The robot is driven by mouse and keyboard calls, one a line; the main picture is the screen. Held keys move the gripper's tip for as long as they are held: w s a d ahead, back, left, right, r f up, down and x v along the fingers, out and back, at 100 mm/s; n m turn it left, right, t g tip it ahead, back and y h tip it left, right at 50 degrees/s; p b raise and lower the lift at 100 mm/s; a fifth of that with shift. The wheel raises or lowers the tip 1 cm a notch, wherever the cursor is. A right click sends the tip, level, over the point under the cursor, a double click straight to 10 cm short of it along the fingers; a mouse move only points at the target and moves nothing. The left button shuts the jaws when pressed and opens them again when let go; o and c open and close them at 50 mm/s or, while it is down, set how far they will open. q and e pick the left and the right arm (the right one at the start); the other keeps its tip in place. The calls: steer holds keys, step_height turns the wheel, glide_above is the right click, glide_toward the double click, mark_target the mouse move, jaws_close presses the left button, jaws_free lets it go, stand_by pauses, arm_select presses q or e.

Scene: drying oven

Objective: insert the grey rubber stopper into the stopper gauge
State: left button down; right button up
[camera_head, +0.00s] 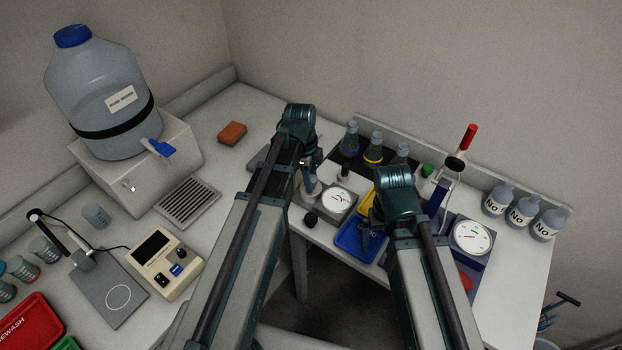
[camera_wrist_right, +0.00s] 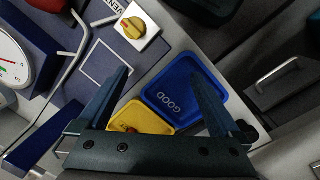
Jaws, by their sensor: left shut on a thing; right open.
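My left gripper (camera_head: 308,172) is at the left side of a grey device with a round white dial (camera_head: 338,201), which looks like the stopper gauge. It is shut on a small greyish piece that seems to be the grey rubber stopper. The wrist hides most of it, and I cannot tell whether it touches the gauge. A black knob-like piece (camera_head: 310,219) is at the device's front edge. My right gripper (camera_head: 372,240) is open and empty above the trays. It also shows in the right wrist view (camera_wrist_right: 160,75), with its fingers spread.
A blue tray marked GOOD (camera_wrist_right: 158,110) and a yellow tray (camera_wrist_right: 148,112) lie below my right gripper. A second dial device (camera_head: 472,237) stands to the right. Flasks (camera_head: 373,148) stand behind, bottles (camera_head: 521,211) at far right. An orange block (camera_head: 232,133) lies left.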

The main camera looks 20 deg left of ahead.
arm_select(q)
steer(key=shift+f+b, duration=0.35)
steer(key=shift+f, duration=0.05)
arm_select(e)
steer(key=shift+f, duration=0.35)
arm_select(q)
jaws_free()
steer(key=shift+r, duration=0.1)
arm_select(e)
steer(key=shift+r, duration=0.1)
arm_select(q)
step_height(320, 180, up, 8)
steer(key=p, duration=0.8)
arm_select(e)
step_height(320, 180, up, 8)
arm_select(q)
steer(key=shift+f, duration=0.2)
arm_select(e)
steer(key=shift+f, duration=0.2)
arm_select(q)
step_height(320, 180, down, 7)
steer(key=b, duration=0.7)
arm_select(e)
step_height(320, 180, down, 7)
